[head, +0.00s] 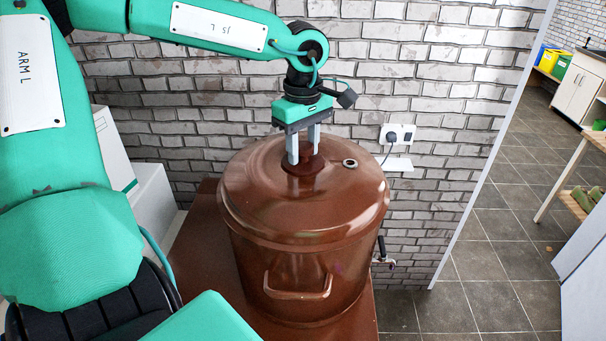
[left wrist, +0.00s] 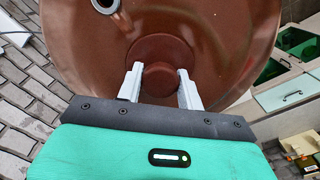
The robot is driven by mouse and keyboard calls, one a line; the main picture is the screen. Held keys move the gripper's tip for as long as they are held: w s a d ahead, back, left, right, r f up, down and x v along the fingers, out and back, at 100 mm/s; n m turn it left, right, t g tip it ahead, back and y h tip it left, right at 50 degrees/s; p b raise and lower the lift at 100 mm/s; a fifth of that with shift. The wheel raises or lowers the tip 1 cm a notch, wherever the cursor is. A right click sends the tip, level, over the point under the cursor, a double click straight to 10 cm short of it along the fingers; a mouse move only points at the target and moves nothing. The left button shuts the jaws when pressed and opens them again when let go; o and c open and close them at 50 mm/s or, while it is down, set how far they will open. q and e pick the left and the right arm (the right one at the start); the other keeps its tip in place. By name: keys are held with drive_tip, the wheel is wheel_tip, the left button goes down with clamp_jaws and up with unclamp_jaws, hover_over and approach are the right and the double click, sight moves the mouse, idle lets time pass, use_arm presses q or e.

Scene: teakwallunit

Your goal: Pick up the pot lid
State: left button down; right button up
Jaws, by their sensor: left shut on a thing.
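A large brown pot (head: 300,270) stands upright with its domed brown pot lid (head: 250,185) on top. The lid appears seated on the pot's rim, with no gap that I can see. My left gripper (head: 304,155) points down over the lid's centre, its two pale fingers on either side of the lid's knob. In the left wrist view the gripper (left wrist: 160,80) is shut on the round knob (left wrist: 159,80), and the brown lid (left wrist: 215,40) fills the picture's upper part. My right gripper is not in view.
The pot stands on a brown surface (head: 225,290) against a white brick wall (head: 430,80). A socket with a plug (head: 397,135) is on the wall to the right. White boxes (head: 150,200) stand at left. Tiled floor (head: 490,270) lies open at right.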

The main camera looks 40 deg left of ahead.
use_arm(q)
drive_tip(key=shift+r, duration=0.1)
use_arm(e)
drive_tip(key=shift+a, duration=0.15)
